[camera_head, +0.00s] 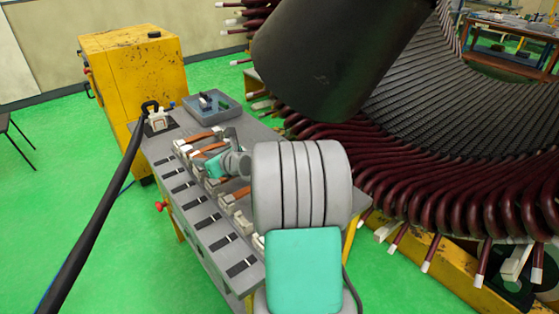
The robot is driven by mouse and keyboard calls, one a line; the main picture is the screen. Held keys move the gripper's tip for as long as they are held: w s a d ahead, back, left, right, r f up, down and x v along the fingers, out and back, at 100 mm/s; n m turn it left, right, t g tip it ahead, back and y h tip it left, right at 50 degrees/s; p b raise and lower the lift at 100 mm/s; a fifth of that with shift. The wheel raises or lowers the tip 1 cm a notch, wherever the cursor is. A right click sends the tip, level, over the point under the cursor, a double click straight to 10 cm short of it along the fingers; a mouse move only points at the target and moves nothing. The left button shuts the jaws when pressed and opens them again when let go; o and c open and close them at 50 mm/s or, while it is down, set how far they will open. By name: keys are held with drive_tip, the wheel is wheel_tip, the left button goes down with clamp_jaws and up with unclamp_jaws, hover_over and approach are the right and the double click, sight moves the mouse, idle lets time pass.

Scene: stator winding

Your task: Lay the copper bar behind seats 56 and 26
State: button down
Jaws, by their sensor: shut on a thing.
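Several copper bars lie in pale holders in a row on the grey bench (158,152). One copper bar (200,136) is at the far end. My gripper (212,162) is low over the bench among the bars, shut on a copper bar, though its fingertips are small and partly hidden. My own grey and teal arm covers part of the row. The stator winding (400,180), with many dark red coil ends, fills the right side. Seat numbers 56 and 26 cannot be read.
A yellow cabinet (133,70) stands behind the bench at left. A blue-grey tray (212,105) and a black-handled tool (155,118) sit on the bench's far end. A large dark cylinder (335,50) hangs over the upper middle.

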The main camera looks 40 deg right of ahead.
drive_tip(key=w+d+r+m+h+b, duration=0.1)
drive_tip(key=d+r+m+h+b, duration=0.15)
drive_tip(key=d, duration=1.45)
drive_tip(key=s+d+f, duration=0.1)
drive_tip(key=d+f, duration=0.1)
drive_tip(key=d, duration=0.2)
drive_tip(key=s+d+f, duration=0.1)
drive_tip(key=d+f, duration=0.2)
drive_tip(key=d, duration=0.1)
drive_tip(key=s+d+f, duration=0.2)
drive_tip(key=d+f, duration=0.1)
drive_tip(key=d, duration=0.1)
drive_tip(key=shift+d+f, duration=0.2)
drive_tip(key=shift+f, duration=0.05)
drive_tip(key=shift+s+d+f, duration=0.2)
drive_tip(key=shift+f, duration=0.05)
wheel_tip(320, 180, down, 3)
drive_tip(key=shift+f+p, duration=0.2)
drive_tip(key=shift+p, duration=0.2)
drive_tip(key=c, duration=1.1)
unclamp_jaws()
drive_tip(key=shift+f, duration=0.15)
